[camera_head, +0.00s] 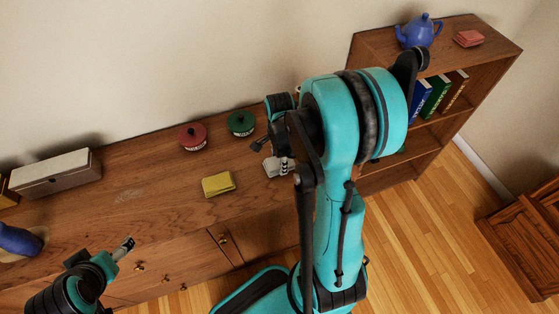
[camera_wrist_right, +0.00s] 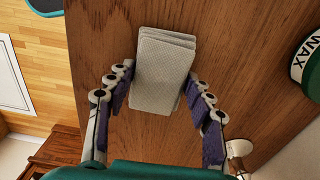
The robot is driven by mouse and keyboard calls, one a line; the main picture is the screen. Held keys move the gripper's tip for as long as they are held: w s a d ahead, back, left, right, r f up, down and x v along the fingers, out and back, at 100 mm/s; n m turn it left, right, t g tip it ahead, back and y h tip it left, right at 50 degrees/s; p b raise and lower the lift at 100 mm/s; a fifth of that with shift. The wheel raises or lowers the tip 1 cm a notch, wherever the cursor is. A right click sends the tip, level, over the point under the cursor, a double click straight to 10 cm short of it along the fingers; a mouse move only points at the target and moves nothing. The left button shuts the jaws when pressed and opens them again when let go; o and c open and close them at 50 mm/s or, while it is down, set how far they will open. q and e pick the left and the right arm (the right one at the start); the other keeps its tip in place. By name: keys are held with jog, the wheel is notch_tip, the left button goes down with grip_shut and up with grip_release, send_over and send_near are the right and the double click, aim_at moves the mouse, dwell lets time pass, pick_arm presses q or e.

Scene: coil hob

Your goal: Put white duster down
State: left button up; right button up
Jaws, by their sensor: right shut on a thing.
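The white duster (camera_wrist_right: 164,70) is a pale, folded, layered cloth between the fingers of my right gripper (camera_wrist_right: 160,74) in the right wrist view. The fingers are shut on its two sides. In the head view the duster (camera_head: 271,167) shows beside the right gripper (camera_head: 282,164), over the right part of the wooden sideboard top (camera_head: 130,195). I cannot tell whether its underside touches the wood. My left gripper (camera_head: 124,249) is in front of the sideboard at lower left, away from the duster; its finger opening is too small to judge.
A yellow folded cloth (camera_head: 218,184) lies left of the duster. Red (camera_head: 193,137) and green (camera_head: 241,123) tins stand behind, near a small dark object (camera_head: 259,144). A white box (camera_head: 55,174) stands at left. A bookcase (camera_head: 425,150) stands right. Bare wood lies between box and yellow cloth.

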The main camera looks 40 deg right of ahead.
jog(key=shift+f, duration=0.1)
jog(key=shift+f, duration=0.15)
jog(key=o, duration=1.3)
